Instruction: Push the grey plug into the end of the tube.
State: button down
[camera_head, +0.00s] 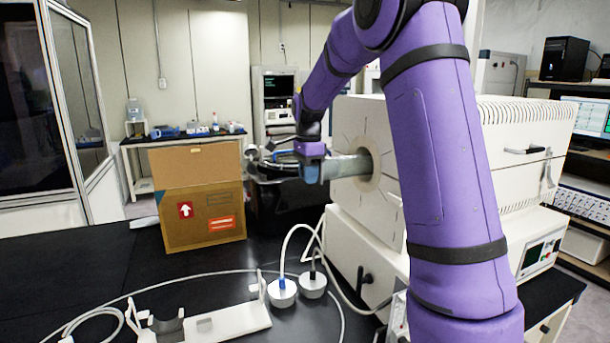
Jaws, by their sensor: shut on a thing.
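My gripper (312,172) is at the tube's left end, reaching in from above. It is shut on a small grey piece there, which looks like the grey plug. The fingers cover most of the plug, so I cannot tell how deep it sits in the tube.
A cardboard box (202,205) stands left of the tube on the black bench (80,270). A white stand (230,322) and two round white-grey fittings (283,293) with hoses lie in front. The machine (365,225) is on the right, partly behind my arm.

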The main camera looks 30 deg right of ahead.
jog(key=shift+d, duration=0.1)
dwell(0.3)
jog(key=c, duration=0.9)
grip_release()
jog(key=shift+o, duration=0.2)
jog(key=shift+r, duration=0.1)
jog(key=shift+r, duration=3.45)
